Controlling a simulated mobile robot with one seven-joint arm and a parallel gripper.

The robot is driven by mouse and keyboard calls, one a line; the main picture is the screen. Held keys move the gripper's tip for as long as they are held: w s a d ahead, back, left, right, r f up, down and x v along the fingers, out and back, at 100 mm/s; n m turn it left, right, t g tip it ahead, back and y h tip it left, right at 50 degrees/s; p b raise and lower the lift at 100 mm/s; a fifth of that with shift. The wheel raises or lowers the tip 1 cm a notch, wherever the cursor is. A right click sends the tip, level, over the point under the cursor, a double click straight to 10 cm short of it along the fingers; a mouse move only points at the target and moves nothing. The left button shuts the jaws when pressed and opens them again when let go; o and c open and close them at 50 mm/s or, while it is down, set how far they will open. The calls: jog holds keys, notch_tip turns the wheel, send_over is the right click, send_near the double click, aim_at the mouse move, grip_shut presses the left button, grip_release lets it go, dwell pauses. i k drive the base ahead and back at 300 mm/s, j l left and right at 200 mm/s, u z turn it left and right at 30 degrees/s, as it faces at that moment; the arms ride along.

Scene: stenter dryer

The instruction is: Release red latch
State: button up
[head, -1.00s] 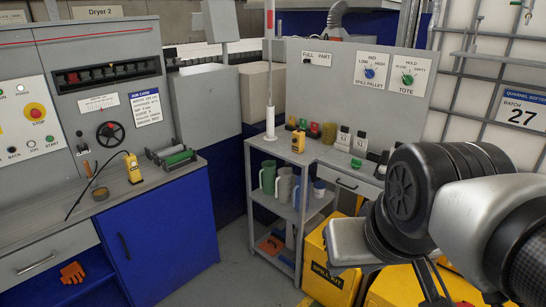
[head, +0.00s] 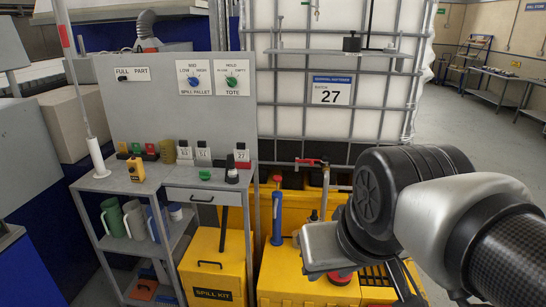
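A small red lever (head: 309,161) shows at the front of the white caged tote (head: 345,40), above the yellow base. It is the red part most like a latch, but it is too small to tell its exact shape or position. My gripper (head: 405,284) is at the lower right, in front of the yellow base and partly hidden by my own arm. It appears apart from the red lever, which is further back and up to the left. I cannot make out its finger opening or anything held.
A yellow spill kit box (head: 213,268) and a grey bench (head: 195,178) are at left. Open floor (head: 480,160) lies to the right.

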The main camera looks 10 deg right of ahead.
aim_at(312, 162)
jog(key=z, duration=0.35)
jog(key=i+j, duration=0.1)
jog(key=i, duration=0.4)
jog(key=i+z, duration=0.1)
jog(key=i, duration=0.45)
jog(key=i+j, duration=0.2)
jog(key=i, duration=0.3)
